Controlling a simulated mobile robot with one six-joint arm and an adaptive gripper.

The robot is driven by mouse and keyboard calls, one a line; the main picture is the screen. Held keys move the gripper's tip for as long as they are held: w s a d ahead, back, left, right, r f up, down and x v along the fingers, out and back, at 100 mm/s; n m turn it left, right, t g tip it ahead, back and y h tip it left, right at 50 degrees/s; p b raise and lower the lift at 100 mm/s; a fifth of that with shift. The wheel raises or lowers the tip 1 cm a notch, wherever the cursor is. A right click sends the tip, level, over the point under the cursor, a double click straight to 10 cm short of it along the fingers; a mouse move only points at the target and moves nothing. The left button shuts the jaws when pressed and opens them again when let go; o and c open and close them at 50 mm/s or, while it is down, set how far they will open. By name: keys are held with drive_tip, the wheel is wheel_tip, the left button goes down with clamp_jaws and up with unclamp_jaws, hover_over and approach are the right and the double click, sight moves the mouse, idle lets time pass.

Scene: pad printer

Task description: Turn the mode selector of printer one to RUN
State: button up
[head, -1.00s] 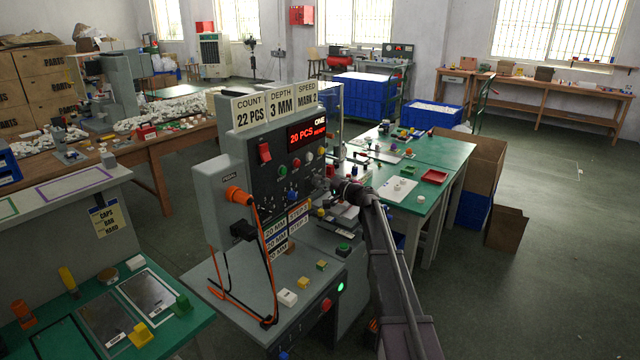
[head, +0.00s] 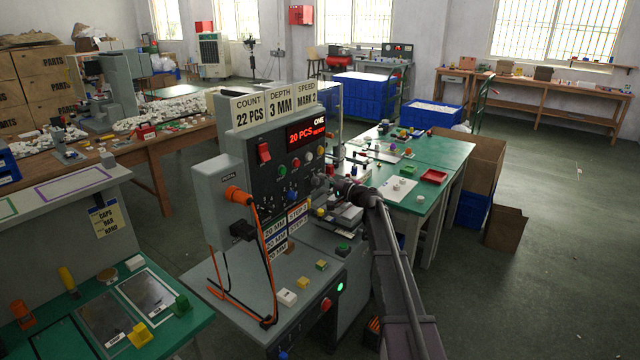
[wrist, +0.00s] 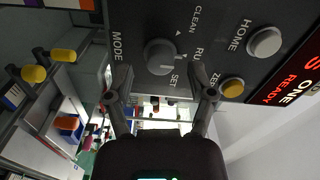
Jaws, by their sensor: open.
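Printer one (head: 232,165) stands in the middle of the head view, with a red display reading ONE, 20 PCS READY. In the wrist view the round grey mode selector knob (wrist: 160,57) sits on the dark panel among the labels MODE, CLEAN, RUN and SET. I cannot tell clearly which label it points at. My gripper (wrist: 165,88) is open and empty, its fingertips on either side of and just below the knob in that view. Whether they touch the panel is unclear. In the head view my gripper (head: 326,187) is at the panel's lower right and hides the knob.
A grey HOME button (wrist: 264,42) and a yellow ZERO button (wrist: 232,88) sit close to the right finger. An orange cable (head: 262,245) hangs down the printer's front. A green table (head: 440,160) stands behind.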

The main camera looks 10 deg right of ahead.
drive_tip(key=v, duration=1)
drive_tip(key=shift+s+d, duration=0.15)
drive_tip(key=s+a+f+n+g+h+p, duration=0.1)
drive_tip(key=s+a+f+n+g+h, duration=0.1)
drive_tip(key=s+a+f+g, duration=0.3)
drive_tip(key=s+a+f+n+g+h+p, duration=0.1)
drive_tip(key=s+a+f, duration=0.15)
drive_tip(key=s, duration=0.55)
drive_tip(key=s+a+f+n+g+h, duration=0.2)
drive_tip(key=s+a+f+g, duration=0.15)
drive_tip(key=s, duration=0.25)
drive_tip(key=s+d+f+n+g+h+p, duration=0.1)
drive_tip(key=s+h, duration=0.3)
drive_tip(key=s, duration=0.5)
drive_tip(key=s+d+f+g+h+p, duration=0.1)
drive_tip(key=s+f+g+h, duration=0.1)
drive_tip(key=s, duration=0.7)
drive_tip(key=shift+s+d+f+n+h, duration=0.15)
drive_tip(key=shift+s+d+n+h, duration=0.2)
drive_tip(key=shift+h, duration=0.55)
